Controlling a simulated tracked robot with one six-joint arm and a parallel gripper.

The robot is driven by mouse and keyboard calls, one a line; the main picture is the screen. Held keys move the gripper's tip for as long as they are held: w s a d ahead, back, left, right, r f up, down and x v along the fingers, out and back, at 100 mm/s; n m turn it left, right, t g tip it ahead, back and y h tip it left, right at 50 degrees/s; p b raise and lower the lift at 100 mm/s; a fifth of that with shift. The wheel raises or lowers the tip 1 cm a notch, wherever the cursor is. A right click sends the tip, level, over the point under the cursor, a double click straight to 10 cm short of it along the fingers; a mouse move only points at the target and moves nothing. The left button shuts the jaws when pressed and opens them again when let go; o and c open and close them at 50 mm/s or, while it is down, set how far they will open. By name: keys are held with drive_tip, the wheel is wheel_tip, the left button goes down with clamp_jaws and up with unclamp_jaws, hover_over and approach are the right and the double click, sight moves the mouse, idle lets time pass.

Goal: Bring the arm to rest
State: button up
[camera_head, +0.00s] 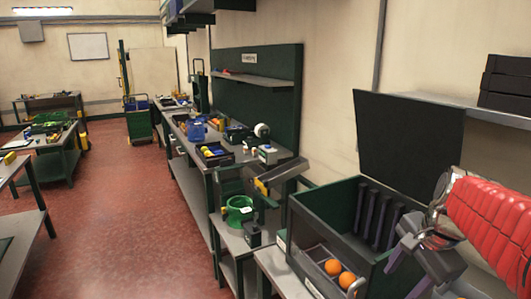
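My arm comes in from the right edge, with a red ribbed sleeve and a shiny metal wrist. My gripper (408,243) is at its lower left end, in front of the right side of a dark green sorting box (322,207). I cannot tell whether its fingers are apart or together, and I see no orange at them. Two oranges, one (332,267) left of the other (348,280), lie in the box's front compartment. Part of the box is hidden behind my arm.
A black panel (408,135) stands upright behind the box. A shelf (480,108) with dark trays is at the upper right. A green bucket (239,211) stands on a bench left of the box. The red floor (130,215) is clear in the middle.

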drive_tip(key=s+a+f+n+t, duration=0.2)
drive_tip(key=s+a+n, duration=1)
drive_tip(key=a+n, duration=0.2)
drive_tip(key=shift+s+f+n+t+h, duration=0.3)
drive_tip(key=shift+n+h, duration=0.1)
drive_tip(key=shift+n, duration=0.2)
drive_tip(key=shift+c, duration=0.7)
